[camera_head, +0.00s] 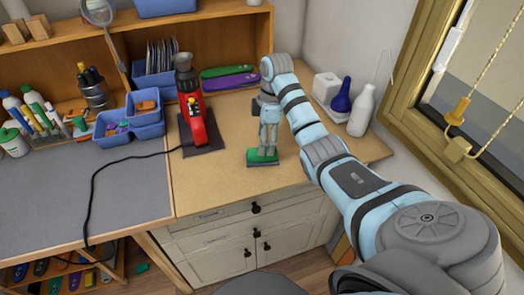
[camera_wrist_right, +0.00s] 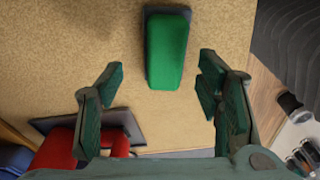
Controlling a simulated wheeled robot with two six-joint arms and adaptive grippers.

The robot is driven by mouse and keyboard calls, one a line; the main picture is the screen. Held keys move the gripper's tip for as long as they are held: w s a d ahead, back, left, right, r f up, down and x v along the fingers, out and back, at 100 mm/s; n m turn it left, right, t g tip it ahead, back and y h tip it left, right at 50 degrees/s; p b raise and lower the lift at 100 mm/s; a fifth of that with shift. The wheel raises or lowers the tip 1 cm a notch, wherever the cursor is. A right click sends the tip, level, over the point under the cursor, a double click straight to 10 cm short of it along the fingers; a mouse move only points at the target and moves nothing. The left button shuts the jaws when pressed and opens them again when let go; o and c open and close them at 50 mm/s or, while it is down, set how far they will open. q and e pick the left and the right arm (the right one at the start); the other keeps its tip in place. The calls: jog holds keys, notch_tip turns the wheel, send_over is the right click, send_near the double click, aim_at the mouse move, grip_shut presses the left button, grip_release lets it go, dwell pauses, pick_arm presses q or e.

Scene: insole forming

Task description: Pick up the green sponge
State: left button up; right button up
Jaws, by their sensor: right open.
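The green sponge (camera_head: 262,156) lies on the tan worktop near its front edge, with a darker layer showing under it. My right gripper (camera_head: 268,144) points down just above and behind it in the head view. In the right wrist view the sponge (camera_wrist_right: 167,52) shows at the top, between the lines of the two fingers. The right gripper (camera_wrist_right: 161,68) is open there, its fingers spread to either side, and nothing is held. My left gripper is not in view.
A red tool (camera_head: 191,108) stands on a dark plate left of the sponge, with a black cable trailing left. Green and purple insoles (camera_head: 231,82) lie at the back. White and blue bottles (camera_head: 361,110) stand at the right. The worktop around the sponge is clear.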

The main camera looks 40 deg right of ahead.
aim_at(253, 160)
jog(key=f, duration=0.4)
jog(key=shift+s+a+b, duration=0.15)
jog(key=shift+a+b, duration=0.15)
jog(key=shift+a, duration=0.1)
jog(key=c, duration=1.2)
